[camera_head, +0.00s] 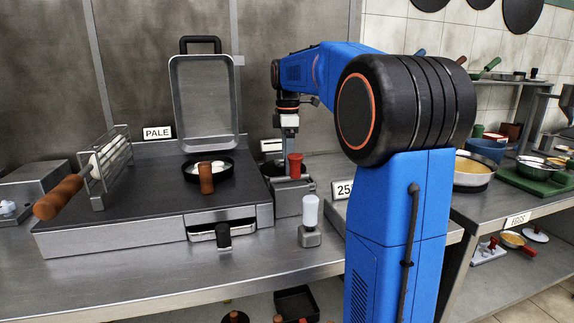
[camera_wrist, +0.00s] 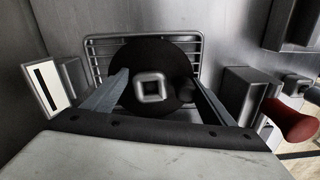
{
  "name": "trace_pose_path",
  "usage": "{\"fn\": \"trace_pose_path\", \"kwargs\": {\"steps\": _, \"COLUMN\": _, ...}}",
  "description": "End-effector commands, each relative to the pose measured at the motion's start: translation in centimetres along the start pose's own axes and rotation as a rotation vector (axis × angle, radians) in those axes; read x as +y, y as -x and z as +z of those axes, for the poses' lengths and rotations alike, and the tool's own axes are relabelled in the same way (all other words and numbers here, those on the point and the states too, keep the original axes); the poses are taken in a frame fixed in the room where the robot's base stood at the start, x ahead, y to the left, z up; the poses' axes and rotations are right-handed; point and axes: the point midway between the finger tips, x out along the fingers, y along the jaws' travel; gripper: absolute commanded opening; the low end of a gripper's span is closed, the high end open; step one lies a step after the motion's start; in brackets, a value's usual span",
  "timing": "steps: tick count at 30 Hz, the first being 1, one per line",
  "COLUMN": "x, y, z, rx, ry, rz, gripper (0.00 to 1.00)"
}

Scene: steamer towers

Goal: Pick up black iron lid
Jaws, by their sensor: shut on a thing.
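The black iron lid (camera_wrist: 175,72) is a dark round disc with a square metal knob (camera_wrist: 150,88) at its middle. In the wrist view it lies in front of a wire rack. In the head view my gripper (camera_head: 290,148) points down behind the red-handled fixture, right of the griddle.
A red handle (camera_head: 295,160) stands close in front of my gripper; it also shows at the right in the wrist view (camera_wrist: 290,120). A black pan (camera_head: 222,170) sits on the griddle (camera_head: 130,220). A clear-topped bottle (camera_head: 310,212) stands on the counter (camera_head: 270,262).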

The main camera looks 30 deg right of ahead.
Motion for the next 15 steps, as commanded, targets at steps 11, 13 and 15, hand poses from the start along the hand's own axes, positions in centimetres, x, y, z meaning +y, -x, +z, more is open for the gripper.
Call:
{"fn": "trace_pose_path", "kwargs": {"steps": 11, "x": 0.1, "y": 8.5, "z": 0.0, "rx": 0.000, "ry": 0.000, "rz": 0.003, "gripper": 0.42}}
{"fn": "trace_pose_path", "kwargs": {"steps": 13, "x": 0.1, "y": 10.2, "z": 0.0, "rx": 0.001, "ry": 0.000, "rz": 0.004, "gripper": 0.42}}
{"fn": "trace_pose_path", "kwargs": {"steps": 15, "x": 0.1, "y": 11.8, "z": 0.0, "rx": 0.001, "ry": 0.000, "rz": 0.004, "gripper": 0.42}}
